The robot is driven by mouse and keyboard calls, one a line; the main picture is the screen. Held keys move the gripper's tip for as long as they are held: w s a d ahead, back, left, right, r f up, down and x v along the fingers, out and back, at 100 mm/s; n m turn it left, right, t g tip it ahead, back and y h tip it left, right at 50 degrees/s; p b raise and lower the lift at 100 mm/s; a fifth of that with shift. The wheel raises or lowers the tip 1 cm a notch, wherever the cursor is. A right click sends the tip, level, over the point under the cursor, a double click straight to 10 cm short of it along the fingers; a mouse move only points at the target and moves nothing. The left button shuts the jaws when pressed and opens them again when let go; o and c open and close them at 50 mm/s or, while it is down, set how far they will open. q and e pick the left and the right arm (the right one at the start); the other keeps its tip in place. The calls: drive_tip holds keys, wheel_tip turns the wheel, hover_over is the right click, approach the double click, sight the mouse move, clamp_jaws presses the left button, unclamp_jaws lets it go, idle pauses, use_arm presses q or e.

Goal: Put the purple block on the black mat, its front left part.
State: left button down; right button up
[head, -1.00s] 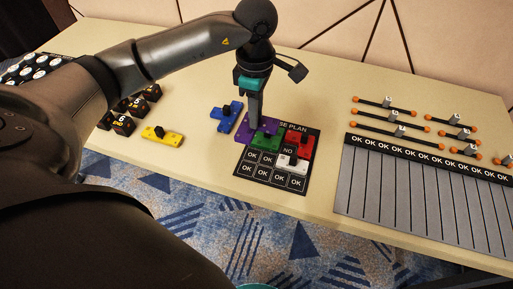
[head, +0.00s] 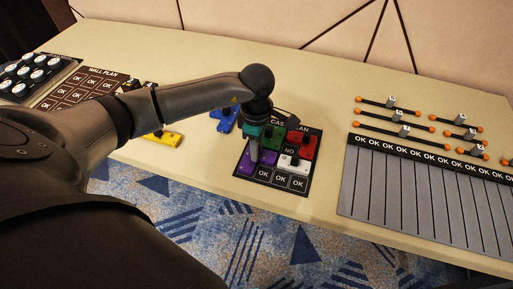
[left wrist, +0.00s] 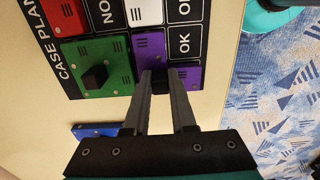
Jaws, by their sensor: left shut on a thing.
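The purple block (head: 245,168) is over the front left part of the black mat (head: 264,187), left of the white block (head: 293,165). It also shows in the left wrist view (left wrist: 184,55). My left gripper (head: 254,158) points down and is shut on the block's knob, which the fingers mostly hide; the fingertips also show in the left wrist view (left wrist: 168,79). The block looks level and at or close above the mat; I cannot tell if it touches.
On the mat, a green block (head: 271,139) and a red block (head: 302,145) stand behind. A blue block (head: 224,120) and a yellow block (head: 163,138) lie to the left. A grey panel (head: 420,180) with orange-ended rods is at right. The table's front edge is close.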

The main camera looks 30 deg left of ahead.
drive_tip(key=shift+f, duration=0.1)
use_arm(q)
drive_tip(key=c, duration=0.7)
unclamp_jaws()
drive_tip(key=shift+c, duration=0.2)
use_arm(e)
drive_tip(key=shift+w+d, duration=0.15)
drive_tip(key=shift+d, duration=0.05)
use_arm(q)
drive_tip(key=shift+r, duration=0.1)
wheel_tip(320, 180, up, 7)
drive_tip(key=shift+f+p, duration=0.2)
drive_tip(key=shift+p, duration=0.6)
wheel_tip(320, 180, up, 5)
drive_tip(key=shift+r+p, duration=0.2)
drive_tip(key=shift+p, duration=0.2)
use_arm(e)
drive_tip(key=shift+g, duration=0.3)
drive_tip(key=s+a+r, duration=0.2)
drive_tip(key=s, duration=0.1)
drive_tip(key=shift+s+a+r, duration=0.1)
drive_tip(key=shift+a+r, duration=0.15)
